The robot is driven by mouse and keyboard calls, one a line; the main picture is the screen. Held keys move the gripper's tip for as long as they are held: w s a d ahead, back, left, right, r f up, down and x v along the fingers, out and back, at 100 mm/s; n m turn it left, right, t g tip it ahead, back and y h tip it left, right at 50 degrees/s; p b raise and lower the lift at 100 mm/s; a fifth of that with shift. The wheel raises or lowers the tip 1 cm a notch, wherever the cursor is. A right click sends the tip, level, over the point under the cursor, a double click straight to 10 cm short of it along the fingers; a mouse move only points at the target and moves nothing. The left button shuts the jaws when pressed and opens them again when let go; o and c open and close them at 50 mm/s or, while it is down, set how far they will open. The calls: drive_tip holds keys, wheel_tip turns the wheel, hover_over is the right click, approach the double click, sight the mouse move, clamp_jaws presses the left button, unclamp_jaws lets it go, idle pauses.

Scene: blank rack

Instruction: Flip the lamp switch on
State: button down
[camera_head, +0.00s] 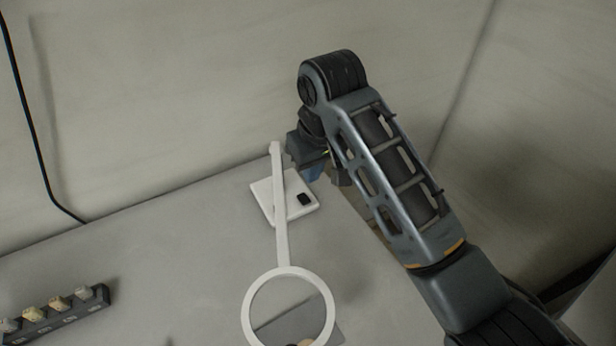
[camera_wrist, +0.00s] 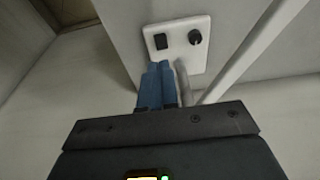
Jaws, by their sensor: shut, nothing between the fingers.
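The white lamp has a square base (camera_head: 285,198), a tall slanted post (camera_head: 280,215) and a ring-shaped head (camera_head: 246,302). A black switch (camera_head: 304,199) sits on the base. In the wrist view the base (camera_wrist: 199,62) carries a black rectangular switch (camera_wrist: 161,41) and a round black knob (camera_wrist: 195,37). My gripper (camera_wrist: 160,68) is shut and empty, its blue fingertips together just below the switch in that view. Whether they touch the base I cannot tell. In the head view my gripper (camera_head: 315,172) is partly hidden by my arm, beside the base's right edge.
A dark rack (camera_head: 58,318) with several pale pieces stands at the table's lower left. A grey flat item (camera_head: 290,325) lies partly behind the lamp ring. The wall (camera_head: 150,90) is close behind the lamp.

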sight(306, 200)
drive_tip(key=x, duration=0.9)
drive_tip(key=shift+d, duration=0.1)
